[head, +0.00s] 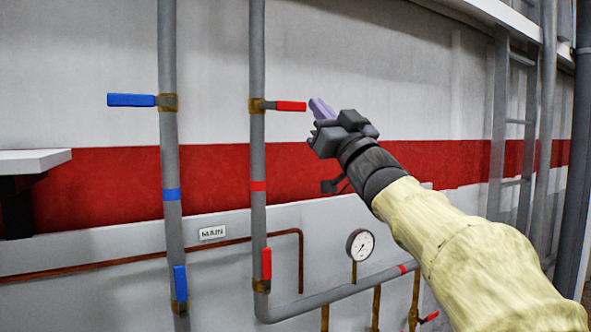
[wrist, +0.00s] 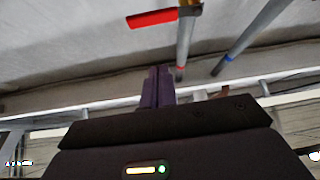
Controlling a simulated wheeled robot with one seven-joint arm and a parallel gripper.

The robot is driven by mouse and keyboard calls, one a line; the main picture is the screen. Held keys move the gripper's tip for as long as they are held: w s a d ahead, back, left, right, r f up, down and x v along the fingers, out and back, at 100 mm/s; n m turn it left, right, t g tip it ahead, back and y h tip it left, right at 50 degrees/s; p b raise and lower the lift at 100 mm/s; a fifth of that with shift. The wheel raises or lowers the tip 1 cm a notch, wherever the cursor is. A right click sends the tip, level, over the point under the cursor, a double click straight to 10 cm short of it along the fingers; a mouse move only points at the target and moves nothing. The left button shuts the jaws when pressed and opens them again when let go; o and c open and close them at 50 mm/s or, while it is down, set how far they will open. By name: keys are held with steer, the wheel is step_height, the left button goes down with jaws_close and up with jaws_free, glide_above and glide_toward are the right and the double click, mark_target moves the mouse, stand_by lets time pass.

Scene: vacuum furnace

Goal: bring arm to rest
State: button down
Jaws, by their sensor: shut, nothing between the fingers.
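My gripper (head: 320,106) is in the middle of the head view, at the end of my arm in its pale yellow sleeve. Its purple fingers are shut and empty. They point up and left, close to the right end of a red valve handle (head: 291,106) on a vertical grey pipe. Whether they touch the handle cannot be told. In the wrist view the shut fingers (wrist: 158,86) point up the picture. The red handle (wrist: 152,18) shows beyond them, apart from them in the picture.
A blue handle (head: 131,100) sticks out left from another pipe. Lower down are a blue handle (head: 180,283), a red handle (head: 266,264) and a gauge (head: 360,245). A white shelf (head: 35,161) is at left, a ladder (head: 515,122) at right. The wall above my gripper looks clear.

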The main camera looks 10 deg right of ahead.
steer(key=w+d+f+m+g+h, duration=0.2)
steer(key=d+f+m+g+h, duration=0.3)
steer(key=f, duration=1.3)
steer(key=w+f+m+g+h, duration=0.25)
steer(key=f+h, duration=0.45)
steer(key=f, duration=1)
steer(key=s+f+g, duration=1.2)
steer(key=s+f, duration=1.4)
steer(key=f, duration=0.1)
steer(key=shift+a+f+n+g, duration=0.3)
steer(key=shift+f+n+g, duration=0.05)
steer(key=shift+w, duration=0.1)
